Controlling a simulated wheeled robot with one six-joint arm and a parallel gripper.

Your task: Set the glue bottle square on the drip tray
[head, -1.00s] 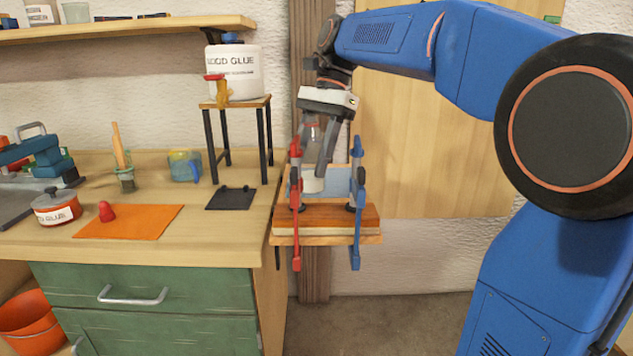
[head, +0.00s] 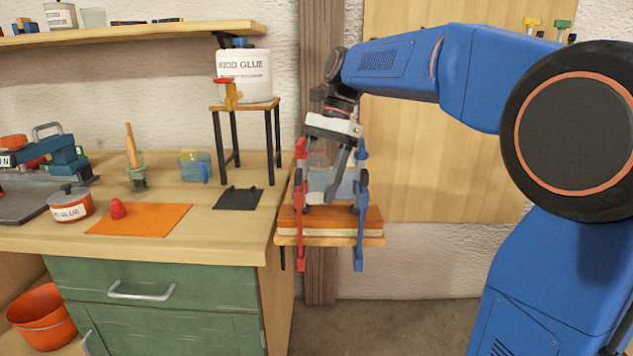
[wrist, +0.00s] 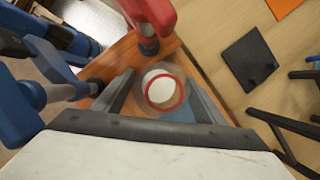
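A small round translucent bottle with a white top and red ring, which I take to be the glue bottle (wrist: 163,90), stands between my gripper's fingers in the wrist view. In the head view it is partly hidden by a finger and the clamps. My gripper (head: 328,190) points down over the wooden ledge, fingers either side of the bottle. A gap shows at the left finger (wrist: 118,95), so it looks open. A dark flat square plate (head: 238,198), possibly the drip tray, lies bare on the bench's right end and shows in the wrist view (wrist: 248,59).
A red clamp (head: 300,200) and a blue clamp (head: 361,200) stand close around my gripper on the wooden ledge (head: 295,218). A small stool (head: 245,106) bears a large wood glue jug (head: 245,76). An orange mat (head: 150,220) lies further left.

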